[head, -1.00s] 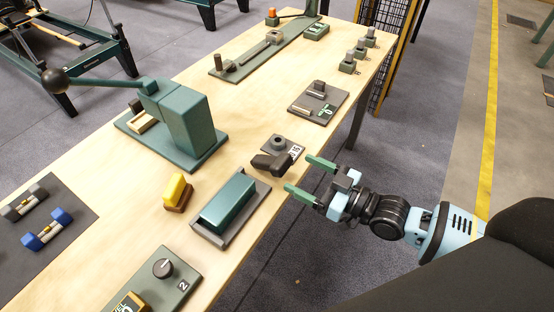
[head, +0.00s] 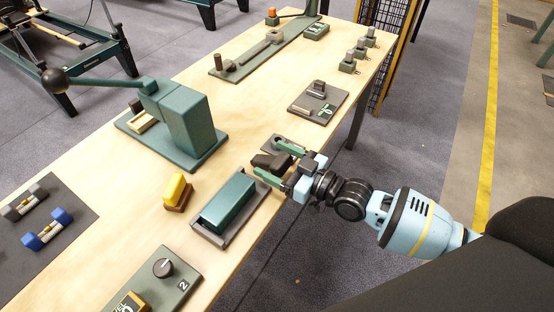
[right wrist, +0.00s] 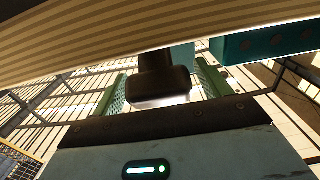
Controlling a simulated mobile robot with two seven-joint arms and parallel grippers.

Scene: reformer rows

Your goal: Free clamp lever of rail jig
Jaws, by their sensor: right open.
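A dark lever handle (head: 264,160), which looks like the clamp lever, sits on a small grey plate at the bench's right edge. Beside it is a teal block in a grey cradle (head: 212,238), which may be the rail jig. My right gripper (head: 273,159) is open, with one green finger on each side of the handle. In the right wrist view the dark handle (right wrist: 163,78) stands between the two green fingers (right wrist: 161,88), with gaps visible on both sides. The gripper partly hides the plate in the head view. My left gripper is not in view.
A green press (head: 188,125) with a long ball-ended arm stands behind. A plate with a small fixture (head: 302,103) lies farther along. Open floor lies right of the bench.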

